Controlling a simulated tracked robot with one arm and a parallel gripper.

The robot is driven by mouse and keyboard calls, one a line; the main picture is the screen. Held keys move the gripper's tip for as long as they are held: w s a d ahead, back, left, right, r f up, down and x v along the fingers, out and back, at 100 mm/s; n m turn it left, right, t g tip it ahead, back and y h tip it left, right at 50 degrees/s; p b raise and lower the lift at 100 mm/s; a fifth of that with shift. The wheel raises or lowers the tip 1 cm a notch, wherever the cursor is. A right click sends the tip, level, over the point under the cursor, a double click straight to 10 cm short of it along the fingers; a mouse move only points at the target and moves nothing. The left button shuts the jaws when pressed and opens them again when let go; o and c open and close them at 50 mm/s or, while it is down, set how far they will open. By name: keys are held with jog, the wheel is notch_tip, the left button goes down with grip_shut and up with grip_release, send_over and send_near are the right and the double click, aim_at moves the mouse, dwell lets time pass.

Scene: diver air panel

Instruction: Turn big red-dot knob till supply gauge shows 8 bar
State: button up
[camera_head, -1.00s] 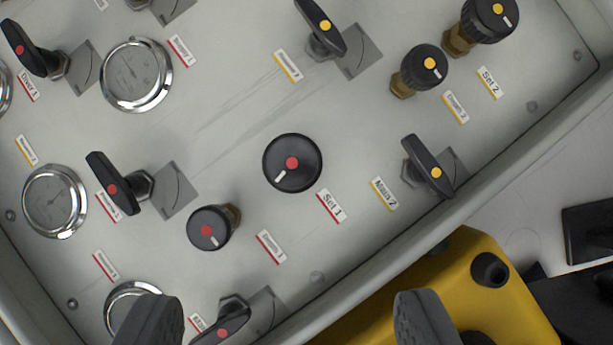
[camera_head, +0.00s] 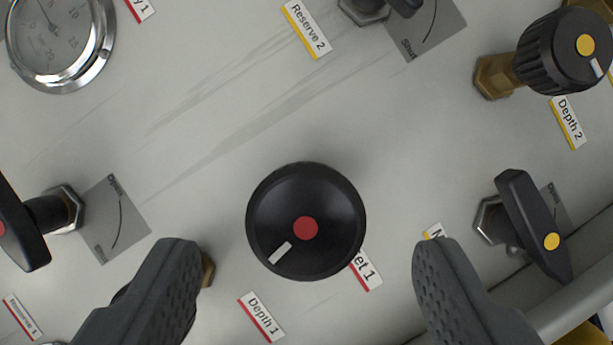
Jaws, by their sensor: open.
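The big black knob with a red dot (camera_head: 318,190) sits in the middle of the view, above the label Set 1 (camera_head: 367,271). Its white mark points to the lower left. My gripper (camera_head: 306,268) is open, with one finger to the lower left of the knob and one to the lower right; neither appears to touch it. A round gauge (camera_head: 60,38) shows at the upper left, partly cut off. I cannot tell whether it is the supply gauge, and its reading is unclear.
A red-dot lever (camera_head: 24,228) stands at the left edge and a yellow-dot lever (camera_head: 533,225) at the right. A yellow-dot knob (camera_head: 561,55) is at the upper right. The left finger mostly hides another knob by the Depth 1 label (camera_head: 261,317). Bare panel lies above the big knob.

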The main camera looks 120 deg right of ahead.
aim_at(305, 221)
jog(key=shift+x, duration=1.3)
jog(key=c, duration=1)
jog(key=shift+o, duration=0.2)
